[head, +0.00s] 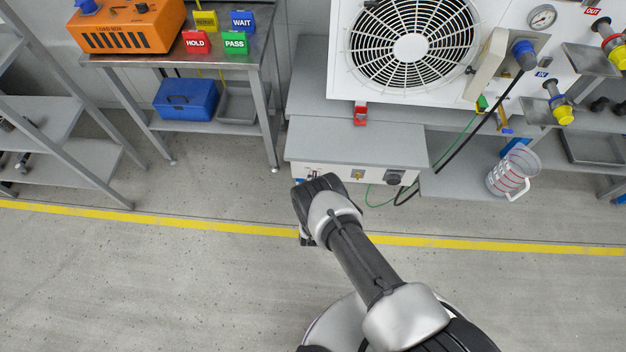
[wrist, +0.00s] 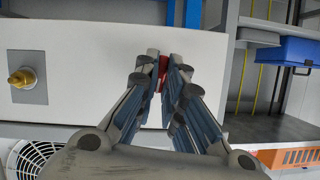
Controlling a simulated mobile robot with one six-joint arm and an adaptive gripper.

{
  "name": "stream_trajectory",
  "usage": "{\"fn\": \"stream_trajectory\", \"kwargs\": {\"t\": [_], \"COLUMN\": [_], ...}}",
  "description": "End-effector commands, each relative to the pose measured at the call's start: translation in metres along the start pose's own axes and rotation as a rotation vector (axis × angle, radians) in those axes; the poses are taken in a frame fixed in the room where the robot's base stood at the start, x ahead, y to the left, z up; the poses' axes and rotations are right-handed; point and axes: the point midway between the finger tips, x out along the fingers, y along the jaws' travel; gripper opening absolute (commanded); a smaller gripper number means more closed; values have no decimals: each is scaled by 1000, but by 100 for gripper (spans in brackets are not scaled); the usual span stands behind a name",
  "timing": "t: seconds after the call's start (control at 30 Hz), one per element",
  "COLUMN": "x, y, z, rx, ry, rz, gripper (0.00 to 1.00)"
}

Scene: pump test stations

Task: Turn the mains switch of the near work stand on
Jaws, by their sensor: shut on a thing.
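The near work stand has a grey top (head: 355,140) and a pale front panel, which fills much of the wrist view (wrist: 90,80). My gripper (wrist: 163,76) is at this panel, its fingers closed around a small red part (wrist: 163,70), apparently the mains switch. Only a sliver of red shows between the fingertips, so I cannot tell which way it is turned.
A brass fitting on a grey plate (wrist: 28,80) and a black knob (head: 395,177) are on the same panel. A white fan unit (head: 345,85) stands above. A jug (head: 512,175) is at right, a bench (head: 150,62) at left. Open floor (head: 150,280) lies in front.

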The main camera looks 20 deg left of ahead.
Motion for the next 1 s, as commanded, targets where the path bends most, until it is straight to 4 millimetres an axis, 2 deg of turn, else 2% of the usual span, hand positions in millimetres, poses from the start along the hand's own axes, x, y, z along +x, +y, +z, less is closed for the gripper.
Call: {"fn": "stream_trajectory", "kwargs": {"t": [0.2, 0.5, 1.0], "x": [0, 0, 0], "y": [3, 3, 3], "z": [1, 1, 1], "rx": [162, 310, 367], "ry": [0, 0, 2], "rz": [-66, -127, -151], "gripper": [0, 0, 0]}}
